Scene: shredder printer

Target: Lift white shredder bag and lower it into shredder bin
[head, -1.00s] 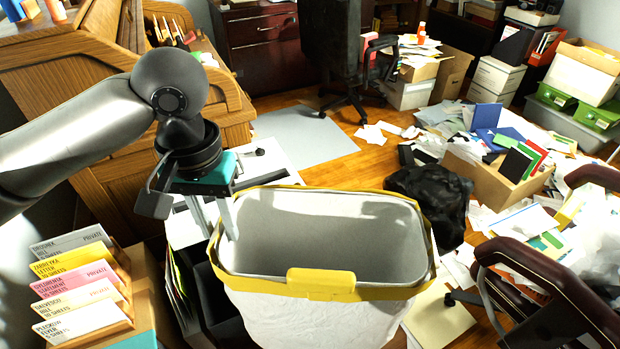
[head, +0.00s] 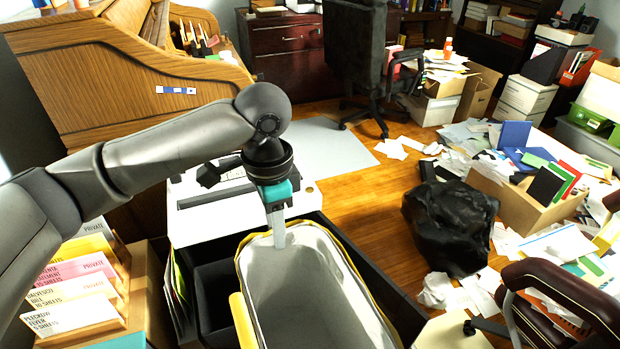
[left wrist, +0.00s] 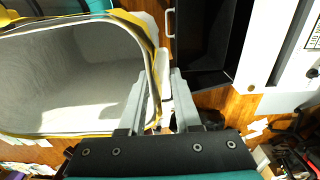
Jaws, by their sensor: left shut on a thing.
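The white shredder bag (head: 300,290) has an open mouth with a yellow rim and hangs tilted at the lower middle of the head view. It fills the left of the left wrist view (left wrist: 75,75). My left gripper (head: 278,230) is shut on the bag's far rim; its fingers (left wrist: 165,85) straddle the rim in the left wrist view. The black shredder bin (head: 405,300) shows around and behind the bag, and as a dark open box in the left wrist view (left wrist: 208,45). I cannot tell how far the bag is inside it. My right gripper is not in view.
The white shredder (head: 215,220) stands just behind the bag. A file box with coloured folders (head: 75,285) is at left. A black bag (head: 450,225), loose papers and a chair (head: 570,290) crowd the right. Some wooden floor (head: 365,210) is clear.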

